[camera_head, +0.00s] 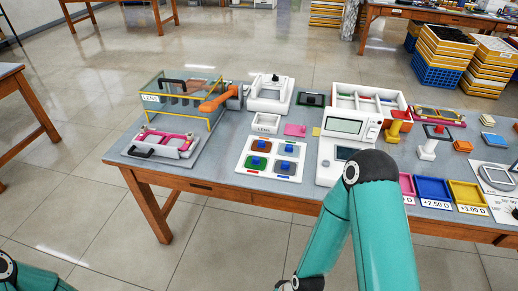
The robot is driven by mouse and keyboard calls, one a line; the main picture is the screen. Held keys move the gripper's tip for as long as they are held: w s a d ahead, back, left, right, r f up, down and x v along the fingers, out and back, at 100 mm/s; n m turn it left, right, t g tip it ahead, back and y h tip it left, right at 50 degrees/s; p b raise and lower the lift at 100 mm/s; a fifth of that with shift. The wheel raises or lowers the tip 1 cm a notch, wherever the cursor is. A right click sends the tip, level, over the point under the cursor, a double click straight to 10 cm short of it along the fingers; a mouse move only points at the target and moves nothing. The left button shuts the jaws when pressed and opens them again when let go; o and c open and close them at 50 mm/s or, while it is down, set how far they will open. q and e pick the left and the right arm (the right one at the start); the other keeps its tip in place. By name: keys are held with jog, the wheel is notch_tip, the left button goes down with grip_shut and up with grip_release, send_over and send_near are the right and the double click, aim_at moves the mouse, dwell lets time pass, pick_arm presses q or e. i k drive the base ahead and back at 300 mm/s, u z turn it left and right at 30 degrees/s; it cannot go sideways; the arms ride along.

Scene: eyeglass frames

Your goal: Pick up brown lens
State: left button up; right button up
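A white tray (243,152) on the table holds coloured lens pieces with small blue knobs. The brown lens (267,143) appears to be the brown piece at the tray's back left, with a blue knob on top. A grey piece (292,150) is to its right, a green one (250,162) is in front of it, and a blue one (283,170) is at front right. My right arm (380,230) rises in front of the table, right of the tray, and bends down out of the frame. My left arm shows only at the bottom left corner. Neither gripper is visible.
A white device with a screen (345,127) stands right of the tray. A yellow-framed lens rack (185,95) stands at left behind a pink frame holder (165,142). Coloured bins (433,190) line the front right edge.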

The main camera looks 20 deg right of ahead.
aim_at(261, 146)
jog(key=z, duration=0.1)
jog(key=i, duration=0.9)
jog(key=u, duration=0.1)
